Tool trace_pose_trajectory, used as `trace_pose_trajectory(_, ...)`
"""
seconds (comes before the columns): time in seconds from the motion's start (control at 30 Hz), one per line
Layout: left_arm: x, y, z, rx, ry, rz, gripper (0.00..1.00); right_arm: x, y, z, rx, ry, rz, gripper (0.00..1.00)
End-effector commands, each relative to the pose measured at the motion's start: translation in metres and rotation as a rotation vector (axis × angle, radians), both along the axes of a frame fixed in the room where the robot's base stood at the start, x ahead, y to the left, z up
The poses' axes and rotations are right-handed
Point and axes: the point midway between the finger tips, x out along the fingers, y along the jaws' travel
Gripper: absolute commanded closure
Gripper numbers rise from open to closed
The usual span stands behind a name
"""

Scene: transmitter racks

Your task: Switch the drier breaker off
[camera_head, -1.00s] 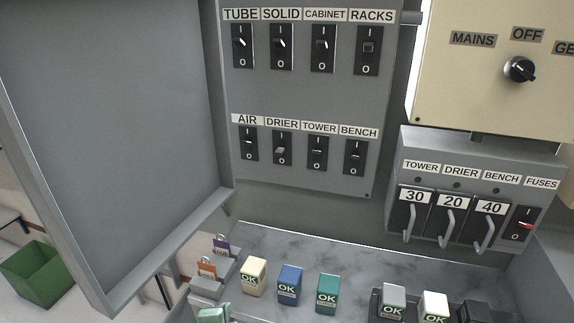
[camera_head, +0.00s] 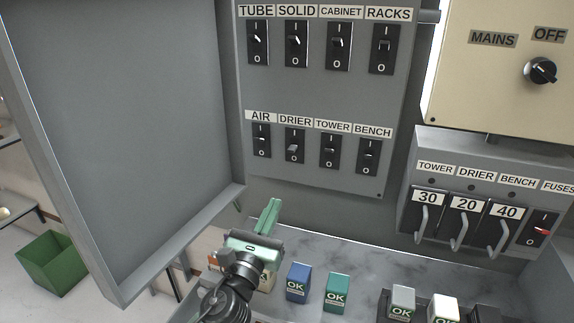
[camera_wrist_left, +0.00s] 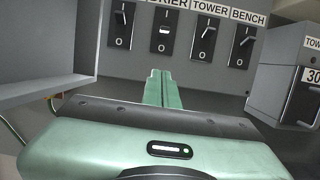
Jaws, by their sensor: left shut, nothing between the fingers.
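The drier breaker (camera_head: 294,152) is a black toggle switch under the DRIER label, in the lower row of the grey panel. Its lever shows a light grey face low on the switch, unlike its neighbours. It also shows at the top of the left wrist view (camera_wrist_left: 163,40), its label partly cut off. My left gripper (camera_head: 271,212) has green fingers, is shut and empty, and points up below the lower row, apart from the breaker. In the left wrist view the fingertips (camera_wrist_left: 158,80) are below the drier switch. My right gripper is not in view.
Close neighbours are the AIR (camera_head: 261,140) and TOWER (camera_head: 329,151) switches. An open cabinet door (camera_head: 130,130) stands left. A fuse box (camera_head: 480,150) is at right. OK-marked blocks, including a blue one (camera_head: 298,283), stand on the shelf below.

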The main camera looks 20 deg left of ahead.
Motion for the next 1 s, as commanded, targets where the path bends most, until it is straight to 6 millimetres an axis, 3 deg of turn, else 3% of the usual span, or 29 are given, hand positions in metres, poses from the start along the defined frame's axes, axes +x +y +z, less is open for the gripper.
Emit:
trace_pose_trajectory(0.37, 0.009, 0.000, 0.003, -0.006, 0.002, 0.000, 1.00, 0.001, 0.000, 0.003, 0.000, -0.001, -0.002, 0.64)
trace_pose_trajectory(0.83, 0.099, -0.003, 0.026, -0.010, 0.002, 0.002, 1.00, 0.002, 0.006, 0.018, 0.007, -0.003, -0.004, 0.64)
trace_pose_trajectory(0.9, 0.098, -0.003, 0.044, -0.007, 0.000, 0.000, 1.00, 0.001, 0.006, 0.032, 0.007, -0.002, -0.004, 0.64)
trace_pose_trajectory(1.0, 0.097, -0.003, 0.055, -0.008, 0.001, -0.001, 1.00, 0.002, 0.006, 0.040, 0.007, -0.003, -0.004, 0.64)
